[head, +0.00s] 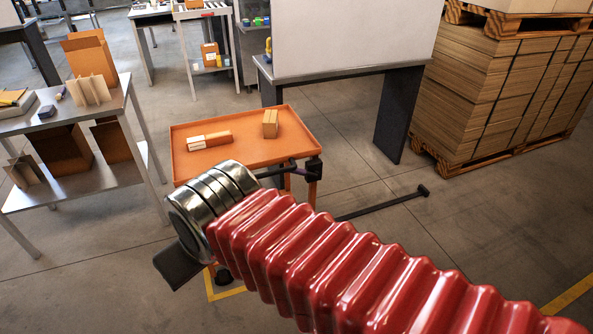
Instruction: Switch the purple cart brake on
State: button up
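The orange cart (240,155) stands in the middle of the head view, its tray top facing up. A small dark purple part (307,172) shows at the cart's near right corner, beside a black fitting; it looks like the brake, but its setting is too small to read. My red ribbed arm crosses the lower right. Its metal wrist covers the cart's near left edge. Of my gripper, a dark piece (178,265) shows below left of the wrist. Its fingertips and anything between them cannot be made out.
Small boxes (270,123) and a white-and-orange pack (210,141) lie on the cart. A black bar (385,204) extends right at floor level. A steel table (70,125) stands left, a panelled bench (345,75) behind, and a cardboard pallet (500,90) right.

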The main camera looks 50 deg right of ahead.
aim_at(300, 172)
jog(key=u, duration=0.05)
jog(key=i, duration=1)
jog(key=z, duration=0.1)
